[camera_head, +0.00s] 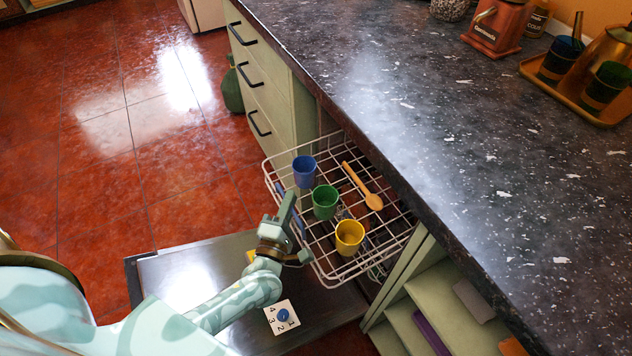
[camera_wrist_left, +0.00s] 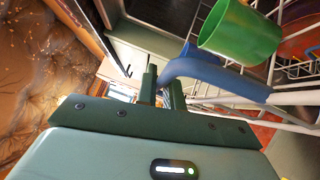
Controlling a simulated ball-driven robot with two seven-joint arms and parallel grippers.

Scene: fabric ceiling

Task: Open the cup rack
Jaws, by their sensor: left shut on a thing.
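The cup rack (camera_head: 283,160) is a white wire pull-out basket, standing out from the cabinet beneath the dark counter. It holds a blue cup (camera_head: 304,172), a green cup (camera_head: 325,203), a yellow cup (camera_head: 349,239) and a wooden spoon (camera_head: 364,187). My left gripper (camera_head: 288,212) is at the rack's front edge, shut on its blue handle (camera_head: 295,203). In the left wrist view, the blue handle (camera_wrist_left: 220,79) runs right from beside the fingers (camera_wrist_left: 163,85), with the green cup (camera_wrist_left: 240,30) above it. My right gripper is out of view.
Green drawers (camera_head: 262,90) with black handles stand beyond the rack. Open shelves (camera_head: 425,300) are nearer, at the right. The red tiled floor (camera_head: 110,150) is clear at the left.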

